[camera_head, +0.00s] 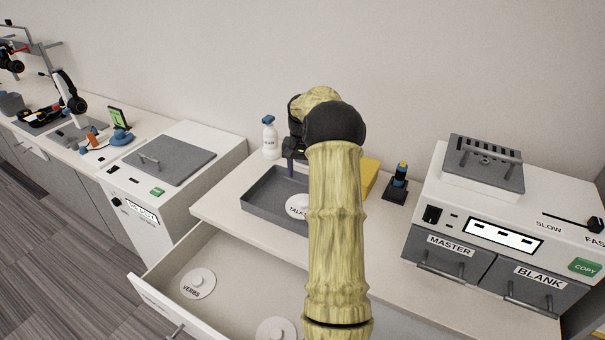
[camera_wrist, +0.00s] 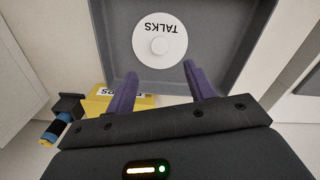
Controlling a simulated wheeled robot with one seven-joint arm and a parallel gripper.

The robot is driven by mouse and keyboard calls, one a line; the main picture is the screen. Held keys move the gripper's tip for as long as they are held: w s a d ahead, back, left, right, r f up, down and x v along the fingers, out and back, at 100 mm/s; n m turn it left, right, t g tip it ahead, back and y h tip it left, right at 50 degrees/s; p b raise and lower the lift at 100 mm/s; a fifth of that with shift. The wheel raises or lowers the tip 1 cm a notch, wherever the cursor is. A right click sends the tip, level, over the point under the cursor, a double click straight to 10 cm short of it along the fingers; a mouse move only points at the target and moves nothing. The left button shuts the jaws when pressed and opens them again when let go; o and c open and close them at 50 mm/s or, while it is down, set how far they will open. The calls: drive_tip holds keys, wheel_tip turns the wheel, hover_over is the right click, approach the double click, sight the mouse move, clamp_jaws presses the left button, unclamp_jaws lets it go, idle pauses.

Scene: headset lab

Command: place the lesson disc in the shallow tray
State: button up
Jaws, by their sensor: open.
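A white disc with a centre knob, labelled TALKS (camera_head: 297,206), lies in the shallow grey tray (camera_head: 256,208) on the counter. The wrist view shows the disc (camera_wrist: 160,40) flat on the bottom of the tray (camera_wrist: 215,62), clear of the walls. My gripper (camera_head: 290,168) is over the tray. In the wrist view its purple fingers (camera_wrist: 160,82) are apart with nothing between them, and the disc shows beyond their tips. My arm hides the tray's right part in the head view. No label reads "lesson".
An open drawer below holds a VERBS disc (camera_head: 198,283) and another disc (camera_head: 277,329). A yellow box (camera_head: 371,177) and a blue-topped tool in a holder (camera_head: 398,183) stand right of the tray. A spray bottle (camera_head: 270,138) stands behind; the copier (camera_head: 500,230) is farther right.

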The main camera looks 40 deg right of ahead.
drive_tip(key=shift+w, duration=0.1)
idle(0.3)
drive_tip(key=s+a+r+n+t, duration=0.1)
drive_tip(key=s+a+r+n, duration=0.15)
drive_tip(key=a, duration=0.75)
drive_tip(key=s+a+r+n, duration=0.1)
drive_tip(key=s+a+n, duration=0.15)
drive_tip(key=a, duration=0.85)
drive_tip(key=s+a+f+n+t, duration=0.1)
drive_tip(key=s+a+n, duration=0.4)
drive_tip(key=s+a, duration=0.8)
drive_tip(key=s, duration=0.3)
drive_tip(key=shift+a+t, duration=0.2)
drive_tip(key=shift+t, duration=0.1)
drive_tip(key=shift+f, duration=0.1)
